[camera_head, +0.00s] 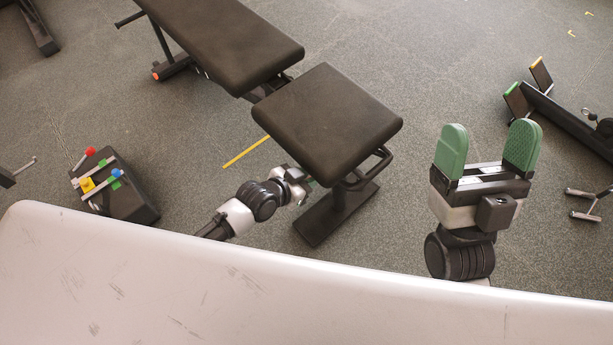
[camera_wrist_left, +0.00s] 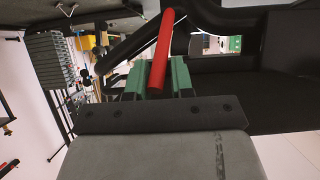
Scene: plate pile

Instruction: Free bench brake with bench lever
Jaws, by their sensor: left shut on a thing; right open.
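The bench has a black backrest (camera_head: 225,45) and a black seat pad (camera_head: 330,118) on a dark frame with a flat foot (camera_head: 338,215). The bench lever (camera_wrist_left: 160,55) is a red bar in the left wrist view. My left gripper (camera_head: 310,184) is at the underside of the seat's near edge, its tips mostly hidden there in the head view. In the left wrist view its green fingers (camera_wrist_left: 160,78) are shut around the red lever. The brake itself cannot be made out. My right gripper (camera_head: 488,142) is open and empty, with green pads, right of the seat.
A dark box (camera_head: 130,200) with red, yellow, blue and green knobs stands on the floor at left. A dark frame (camera_head: 570,125) stands at right. A yellow strip (camera_head: 247,152) lies left of the seat. Floor between seat and right gripper is clear.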

